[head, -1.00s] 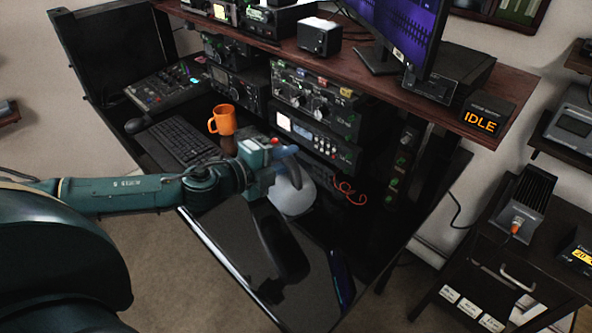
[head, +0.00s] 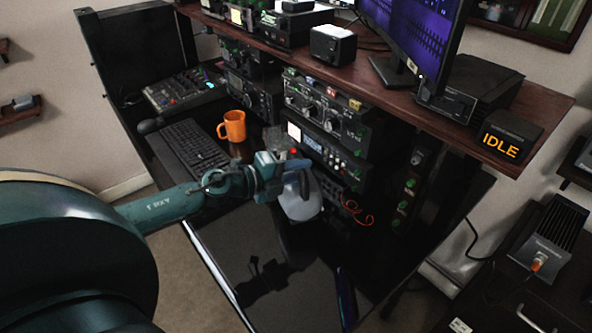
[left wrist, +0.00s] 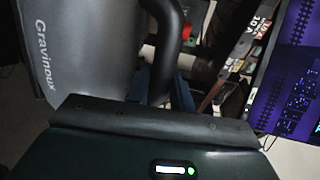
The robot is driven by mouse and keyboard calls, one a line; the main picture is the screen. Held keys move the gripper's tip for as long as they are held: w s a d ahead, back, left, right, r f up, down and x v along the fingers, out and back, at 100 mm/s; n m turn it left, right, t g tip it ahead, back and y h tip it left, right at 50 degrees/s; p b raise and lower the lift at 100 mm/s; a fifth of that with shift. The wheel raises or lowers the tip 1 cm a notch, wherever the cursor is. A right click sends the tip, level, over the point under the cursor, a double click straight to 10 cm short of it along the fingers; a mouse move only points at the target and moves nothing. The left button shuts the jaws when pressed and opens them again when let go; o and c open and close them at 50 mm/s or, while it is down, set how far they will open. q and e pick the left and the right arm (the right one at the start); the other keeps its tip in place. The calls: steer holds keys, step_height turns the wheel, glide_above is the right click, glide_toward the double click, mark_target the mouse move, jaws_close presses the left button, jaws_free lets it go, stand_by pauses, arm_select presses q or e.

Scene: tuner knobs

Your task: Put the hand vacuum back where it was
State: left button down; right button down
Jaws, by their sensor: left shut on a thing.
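The hand vacuum (head: 299,203) is a pale grey body with a dark handle, in front of the radio stack in the head view. My left gripper (head: 288,172) is shut on its handle, above the black glossy desk (head: 225,240). In the left wrist view the vacuum's grey body (left wrist: 80,45), lettered "Gravinoux", fills the upper left, with its black curved handle (left wrist: 172,30) beside it. The gripper covers part of the vacuum in the head view. I cannot tell whether the vacuum touches the desk. My right gripper is not in view.
An orange mug (head: 234,126) and a keyboard (head: 188,148) stand left of the vacuum. A radio stack (head: 328,145) and a red coiled cord (head: 357,212) are behind and right. A shelf with a monitor (head: 415,40) overhangs. The desk's front is clear.

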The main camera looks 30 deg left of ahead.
mark_target(298, 187)
arm_select(q)
steer(key=shift+w+f, duration=0.1)
steer(key=shift+f, duration=0.7)
step_height(298, 187, down, 4)
steer(key=shift+r+b, duration=0.25)
steer(key=shift+b, duration=0.75)
steer(key=shift+f, duration=0.2)
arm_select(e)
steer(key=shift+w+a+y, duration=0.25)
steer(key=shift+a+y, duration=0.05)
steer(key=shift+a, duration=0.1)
arm_select(q)
steer(key=c, duration=1.6)
jaws_free()
steer(key=shift+f, duration=0.3)
steer(key=shift+c, duration=0.2)
steer(key=o, duration=0.4)
steer(key=shift+s, duration=0.2)
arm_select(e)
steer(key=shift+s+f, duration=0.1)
